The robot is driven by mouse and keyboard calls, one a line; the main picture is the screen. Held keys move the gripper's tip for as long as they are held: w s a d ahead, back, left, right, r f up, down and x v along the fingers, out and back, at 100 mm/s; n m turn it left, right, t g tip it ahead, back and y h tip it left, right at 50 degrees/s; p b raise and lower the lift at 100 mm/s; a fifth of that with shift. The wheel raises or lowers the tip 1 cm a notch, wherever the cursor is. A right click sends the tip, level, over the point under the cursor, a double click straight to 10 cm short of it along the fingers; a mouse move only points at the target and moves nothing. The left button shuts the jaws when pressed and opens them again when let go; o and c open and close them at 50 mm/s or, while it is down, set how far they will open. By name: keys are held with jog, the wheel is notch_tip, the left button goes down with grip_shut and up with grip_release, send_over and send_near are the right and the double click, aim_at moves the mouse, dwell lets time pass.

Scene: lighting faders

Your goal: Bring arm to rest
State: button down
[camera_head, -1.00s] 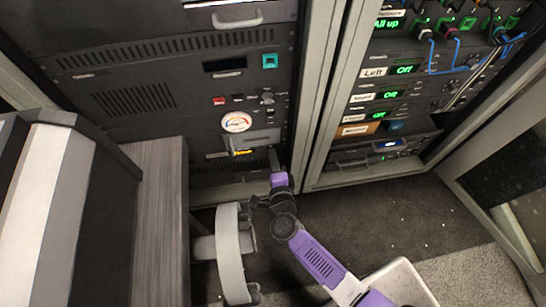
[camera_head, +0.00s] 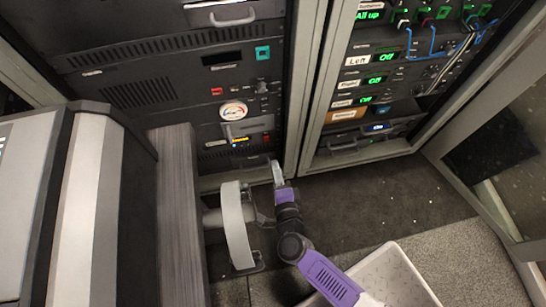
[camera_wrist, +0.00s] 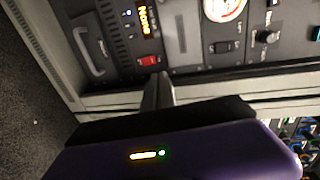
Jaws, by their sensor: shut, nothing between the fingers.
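My arm, purple and black, reaches up from the bottom of the head view. My gripper (camera_head: 277,172) is at its far end, in front of the lower part of the left rack cabinet (camera_head: 180,60). It is shut and holds nothing. In the wrist view, my gripper (camera_wrist: 158,88) shows as dark fingers close together, pointing at the rack front. A red switch (camera_wrist: 149,61) and an amber display (camera_wrist: 145,20) lie just beyond the fingertips. I cannot tell whether the fingers touch the rack.
A grey curved bracket (camera_head: 236,225) stands close left of my arm, beside a desk panel (camera_head: 178,220). A white bin (camera_head: 392,272) is to the right of my arm. The right rack (camera_head: 375,85) has green displays. The dark floor (camera_head: 380,200) between is clear.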

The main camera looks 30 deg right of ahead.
jog(key=shift+s+a+r, duration=0.2)
jog(key=shift+s+r, duration=0.15)
jog(key=shift+s, duration=0.3)
jog(key=s+a+r+n+t+y, duration=0.1)
jog(key=s+r+n+y, duration=0.1)
jog(key=r+n, duration=0.35)
jog(key=s+a+r+n+t+y, duration=0.1)
jog(key=s+a+r+n+t, duration=0.1)
jog(key=r+n, duration=0.3)
jog(key=s+d+r+n+g+y, duration=0.1)
jog(key=s+d+r+n+g, duration=0.1)
jog(key=s+r+n, duration=0.7)
jog(key=s+d+r+n+g+y, duration=0.1)
jog(key=s+d+r+n, duration=0.3)
jog(key=s, duration=0.9)
notch_tip(320, 180, up, 28)
jog(key=a+m+p, duration=0.1)
jog(key=m+p, duration=0.1)
jog(key=p, duration=2.5)
jog(key=shift+w+a, duration=0.15)
jog(key=shift+a, duration=0.1)
